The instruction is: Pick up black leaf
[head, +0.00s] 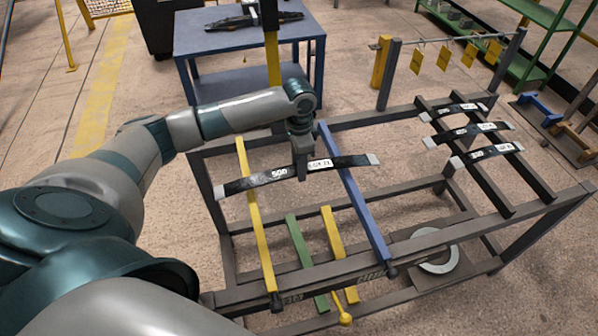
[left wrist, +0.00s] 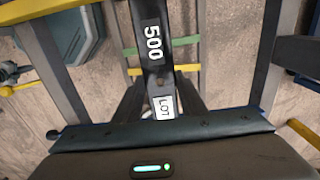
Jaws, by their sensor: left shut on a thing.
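A long black leaf (head: 255,180) with a white "500" mark, a white label and light grey ends shows in the head view at the centre. It lies across a yellow bar (head: 262,238) and a blue bar (head: 362,207) of the dark rack; I cannot tell if it touches them. My left gripper (head: 301,172) points down and is shut on the leaf near its middle. The left wrist view shows the leaf (left wrist: 150,20) running between the fingers (left wrist: 160,98), which are partly hidden. My right gripper is not in view.
Several other black leaves (head: 474,132) lie on the right part of the rack (head: 420,243). Another dark leaf lies on the blue table (head: 215,35) at the back. Yellow tags (head: 443,58) hang from a rail. A green shelf (head: 540,14) stands at the top right.

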